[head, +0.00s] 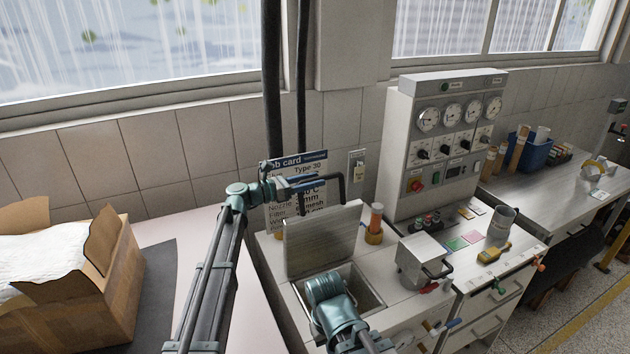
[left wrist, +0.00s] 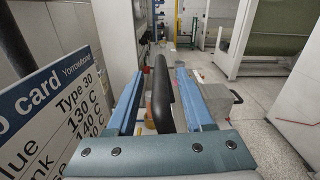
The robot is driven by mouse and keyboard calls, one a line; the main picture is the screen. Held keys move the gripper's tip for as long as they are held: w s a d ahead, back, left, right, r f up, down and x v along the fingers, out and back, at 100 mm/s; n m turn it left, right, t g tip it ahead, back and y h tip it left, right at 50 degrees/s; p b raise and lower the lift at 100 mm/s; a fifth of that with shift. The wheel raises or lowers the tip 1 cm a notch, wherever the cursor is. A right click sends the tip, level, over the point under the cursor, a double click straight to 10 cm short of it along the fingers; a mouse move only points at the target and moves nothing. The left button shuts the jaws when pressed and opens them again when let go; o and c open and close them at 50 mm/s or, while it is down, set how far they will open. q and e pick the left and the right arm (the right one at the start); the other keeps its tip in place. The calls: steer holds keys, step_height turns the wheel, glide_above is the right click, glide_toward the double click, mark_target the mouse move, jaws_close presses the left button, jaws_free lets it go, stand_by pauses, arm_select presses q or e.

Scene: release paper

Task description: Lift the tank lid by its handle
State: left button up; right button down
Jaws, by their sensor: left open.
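The tank lid (head: 322,240) is a grey metal plate standing raised, tilted up at the back of the open square tank (head: 370,289). A dark bent handle (head: 342,190) shows at its top edge. My left gripper (head: 314,182) is at the handle, above the lid. In the left wrist view my left gripper (left wrist: 158,74) is open, with the black handle (left wrist: 162,100) between its two blue fingers, nearer the right one; contact is unclear. A teal part of my other arm is over the tank's front and hides some of it; its fingers do not show.
A job card sign (head: 287,190) stands close behind my left gripper. A control cabinet with gauges (head: 440,150), an orange-based tube (head: 375,224) and a metal box (head: 418,260) stand right of the tank. A cardboard box (head: 108,290) lies at the left.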

arm_select(q)
steer(key=shift+w+d, duration=0.2)
steer(key=shift+d, duration=0.25)
jaws_close()
stand_by(1.2)
